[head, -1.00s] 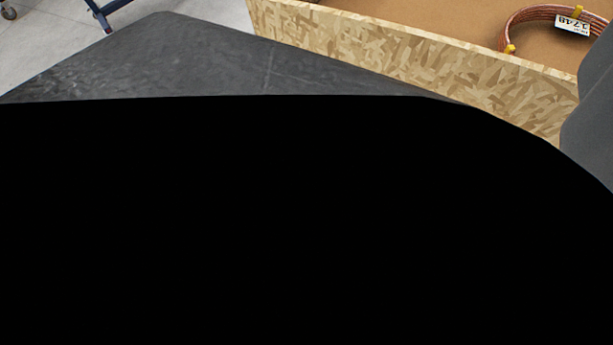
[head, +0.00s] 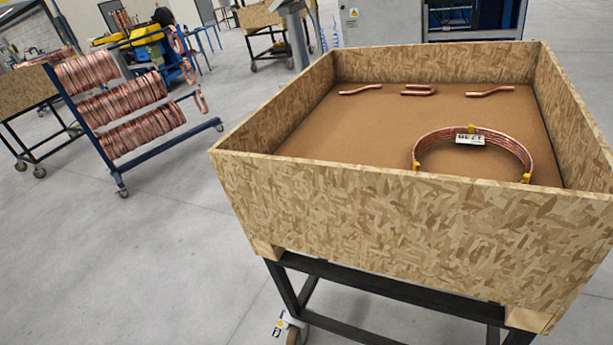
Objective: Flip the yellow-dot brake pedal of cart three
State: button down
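A cart with a chipboard box (head: 400,225) on a dark metal frame (head: 390,290) stands close, at the right of the head view. At its near left leg, by the bottom edge, is a caster wheel (head: 297,334) with a light metal bracket. A small tag-like part with a speck of yellow (head: 279,329) shows beside it. It is too small to tell whether this is the yellow-dot pedal or how it is set. No cart number is readable. My gripper is not in view.
The box holds a copper coil (head: 472,142) with a white label and several short bent tubes (head: 418,90). A blue rack of copper coils (head: 130,110) on casters stands at left. Open concrete floor (head: 170,250) lies between rack and cart. Grey cabinets (head: 385,25) stand behind.

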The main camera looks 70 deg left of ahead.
aim_at(281, 324)
jog(key=k, duration=1.5)
jog(key=u, duration=1.15)
jog(key=i, duration=1)
